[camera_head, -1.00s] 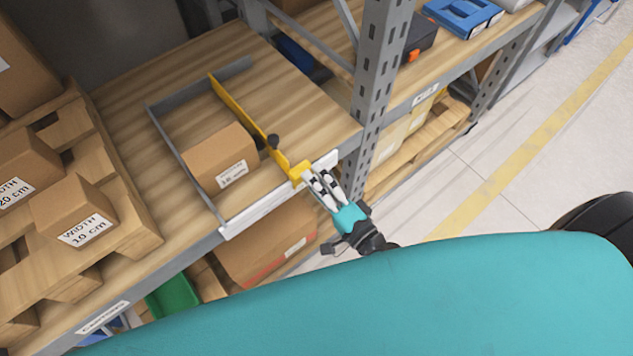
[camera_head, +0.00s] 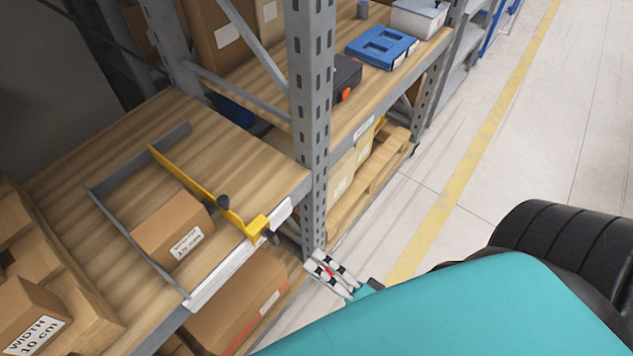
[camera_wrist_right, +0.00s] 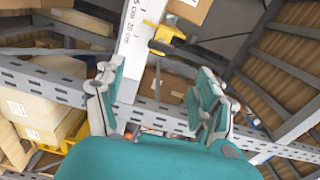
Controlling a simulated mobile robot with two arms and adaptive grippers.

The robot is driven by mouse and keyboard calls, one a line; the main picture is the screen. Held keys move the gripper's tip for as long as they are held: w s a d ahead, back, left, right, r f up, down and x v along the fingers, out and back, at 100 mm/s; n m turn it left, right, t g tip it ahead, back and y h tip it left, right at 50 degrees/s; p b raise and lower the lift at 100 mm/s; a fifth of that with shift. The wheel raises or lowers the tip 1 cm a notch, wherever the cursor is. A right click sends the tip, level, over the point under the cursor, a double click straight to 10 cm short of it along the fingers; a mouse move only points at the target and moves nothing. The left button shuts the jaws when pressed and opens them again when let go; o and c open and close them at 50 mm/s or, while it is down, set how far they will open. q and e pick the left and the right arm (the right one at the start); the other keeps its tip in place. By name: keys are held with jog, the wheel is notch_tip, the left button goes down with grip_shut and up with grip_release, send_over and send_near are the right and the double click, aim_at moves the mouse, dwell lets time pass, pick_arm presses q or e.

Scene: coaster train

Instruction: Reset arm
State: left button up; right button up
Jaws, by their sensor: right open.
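My right gripper (camera_head: 328,277) is open and empty in the head view, out in front of the shelf edge and below the yellow slider's end. In the right wrist view its fingers (camera_wrist_right: 160,100) stand apart with nothing between them. The yellow slider (camera_head: 205,187) lies across a grey measuring frame (camera_head: 137,247) on the wooden shelf, apart from the gripper. It also shows in the right wrist view (camera_wrist_right: 170,33). A cardboard box (camera_head: 172,232) sits inside the frame, left of the slider. My left gripper is not in view.
A perforated grey rack post (camera_head: 311,120) stands close behind the right gripper. Labelled boxes (camera_head: 32,318) lie at lower left. A larger box (camera_head: 235,303) is on the level below. The aisle floor (camera_head: 440,190) at right is clear.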

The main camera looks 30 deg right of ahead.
jog(key=s+d+f+n+g+h, duration=0.1)
jog(key=d+f+n+g, duration=0.15)
jog(key=f, duration=0.75)
jog(key=s+d+f+n+g+h, duration=0.1)
jog(key=d+f+n+g, duration=0.2)
jog(key=f, duration=0.6)
jog(key=s+d+f+n+g+h, duration=0.15)
jog(key=f+n, duration=0.35)
jog(key=f, duration=0.5)
jog(key=s+f+n+g+h, duration=0.2)
jog(key=s+f+n+g, duration=0.3)
jog(key=s+f+g, duration=0.4)
jog(key=s+f, duration=0.5)
jog(key=s, duration=0.3)
jog(key=shift+s+d+f+h, duration=0.15)
jog(key=shift+f+h, duration=0.2)
